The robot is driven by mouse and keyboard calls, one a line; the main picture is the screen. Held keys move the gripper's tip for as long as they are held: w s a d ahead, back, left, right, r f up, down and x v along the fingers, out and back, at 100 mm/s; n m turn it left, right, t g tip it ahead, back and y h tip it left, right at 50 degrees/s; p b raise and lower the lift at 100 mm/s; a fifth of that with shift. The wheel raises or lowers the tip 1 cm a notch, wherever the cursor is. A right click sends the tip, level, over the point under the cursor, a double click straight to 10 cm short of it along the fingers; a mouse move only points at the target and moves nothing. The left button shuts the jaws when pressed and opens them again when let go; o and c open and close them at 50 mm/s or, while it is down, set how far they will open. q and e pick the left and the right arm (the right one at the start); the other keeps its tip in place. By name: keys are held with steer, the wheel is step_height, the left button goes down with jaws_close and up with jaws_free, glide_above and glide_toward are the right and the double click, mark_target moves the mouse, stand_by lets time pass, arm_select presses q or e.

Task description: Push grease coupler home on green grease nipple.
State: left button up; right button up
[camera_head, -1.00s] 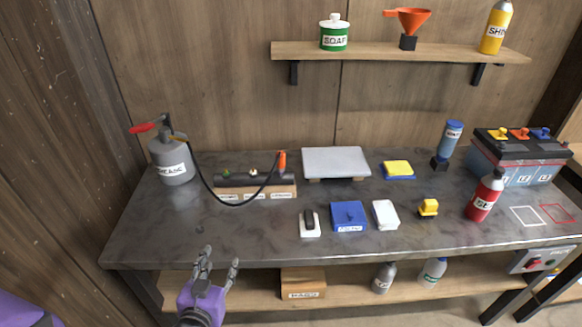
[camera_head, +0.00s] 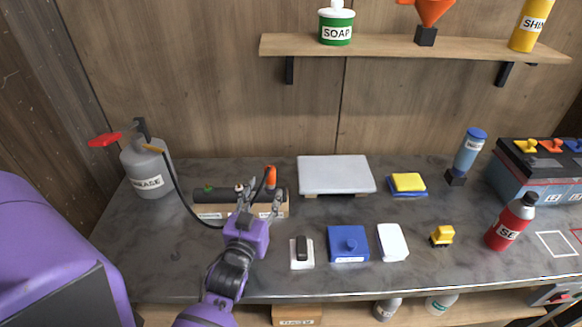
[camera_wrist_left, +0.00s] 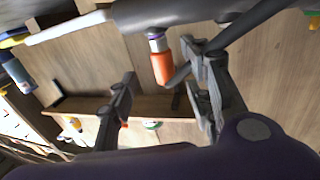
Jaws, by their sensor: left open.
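The orange grease coupler (camera_head: 270,177) stands upright at the right end of a dark bar (camera_head: 222,196) on a wooden block, with the black hose running to it. In the left wrist view the coupler (camera_wrist_left: 162,68) shows between my open fingers, nearer the right one; I cannot tell whether a finger touches it. The green grease nipple (camera_head: 208,188) is on the left part of the bar, with nothing on it. My left gripper (camera_head: 260,200) is open in front of the bar's right part and hides some of it. My right gripper is not in view.
The grey grease can (camera_head: 147,168) with its red handle stands left, its hose (camera_head: 181,195) looping to the bar. A grey panel (camera_head: 335,174) lies right of the coupler. A blue box (camera_head: 347,243) and a black-and-white item (camera_head: 302,252) lie in front. A shelf (camera_head: 400,50) hangs above.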

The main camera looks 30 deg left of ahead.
mark_target(268, 179)
arm_select(q)
steer(key=shift+w+a+r, duration=0.1)
steer(key=shift+w+r, duration=0.3)
steer(key=shift+w, duration=0.15)
steer(key=shift+w+a+r, duration=0.1)
steer(key=shift+w+a, duration=0.05)
steer(key=shift+w, duration=0.15)
steer(key=p+x, duration=0.1)
steer(key=x, duration=0.4)
steer(key=shift+w+a+r, duration=0.15)
steer(key=shift+a, duration=0.05)
jaws_close()
